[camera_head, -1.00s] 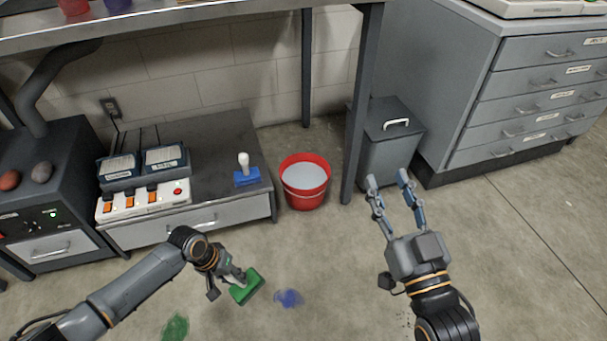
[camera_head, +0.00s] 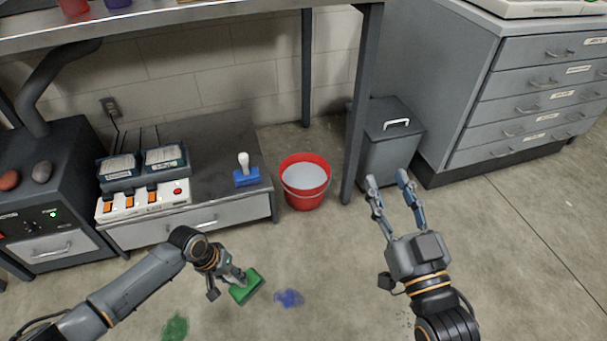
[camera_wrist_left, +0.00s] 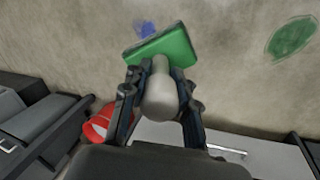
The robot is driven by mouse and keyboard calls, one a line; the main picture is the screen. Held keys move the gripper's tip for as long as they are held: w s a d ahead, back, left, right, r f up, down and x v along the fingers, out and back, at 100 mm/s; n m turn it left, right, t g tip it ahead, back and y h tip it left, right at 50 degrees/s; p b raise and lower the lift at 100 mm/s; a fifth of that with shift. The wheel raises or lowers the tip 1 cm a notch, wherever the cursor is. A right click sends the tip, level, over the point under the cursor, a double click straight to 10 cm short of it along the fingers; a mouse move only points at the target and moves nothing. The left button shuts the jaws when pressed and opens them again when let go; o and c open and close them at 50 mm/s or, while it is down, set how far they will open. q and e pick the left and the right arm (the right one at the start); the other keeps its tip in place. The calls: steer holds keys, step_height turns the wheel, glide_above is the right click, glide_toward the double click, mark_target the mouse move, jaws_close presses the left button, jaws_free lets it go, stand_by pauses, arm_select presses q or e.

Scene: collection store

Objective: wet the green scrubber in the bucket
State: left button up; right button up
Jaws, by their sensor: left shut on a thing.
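The green scrubber (camera_head: 246,287) is held by my left gripper (camera_head: 236,277) above the floor, in front of the low cabinet. In the left wrist view the scrubber's green block (camera_wrist_left: 165,47) and its grey knob handle (camera_wrist_left: 160,95) show, with the fingers of the left gripper (camera_wrist_left: 158,100) shut around the handle. The red bucket (camera_head: 304,182), holding pale liquid, stands on the floor beyond and to the right of the scrubber. It shows partly in the left wrist view (camera_wrist_left: 97,127). My right gripper (camera_head: 388,182) is open and empty, right of the bucket.
A blue scrubber (camera_head: 246,174) with a white handle sits on the low cabinet (camera_head: 222,150) beside a power strip (camera_head: 145,199). A table leg (camera_head: 358,110) and a grey bin (camera_head: 392,145) stand right of the bucket. Blue (camera_head: 289,298) and green (camera_head: 175,327) stains mark the floor.

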arm_select(q)
steer(key=shift+r, duration=0.1)
steer(key=shift+r+p, duration=0.2)
steer(key=shift+p, duration=0.1)
steer(key=shift+r, duration=0.2)
steer(key=shift+r+p, duration=0.6)
steer(key=shift+p, duration=0.45)
steer(key=shift+r, duration=0.2)
steer(key=shift+r+p, duration=0.3)
steer(key=shift+p, duration=0.3)
steer(key=shift+r+p, duration=0.45)
steer(key=shift+p, duration=0.1)
arm_select(e)
steer(key=s+d+f+g+h, duration=0.2)
steer(key=s+f+g, duration=0.3)
steer(key=f, duration=0.4)
steer(key=s+d+f+g+h, duration=0.2)
steer(key=s+f+g, duration=0.3)
steer(key=f+g, duration=0.3)
steer(key=shift+s+d+f+m, duration=0.2)
steer(key=shift+d+f+m, duration=0.1)
steer(key=shift+d+f, duration=0.4)
steer(key=shift+r, duration=0.1)
arm_select(q)
steer(key=shift+r, duration=0.1)
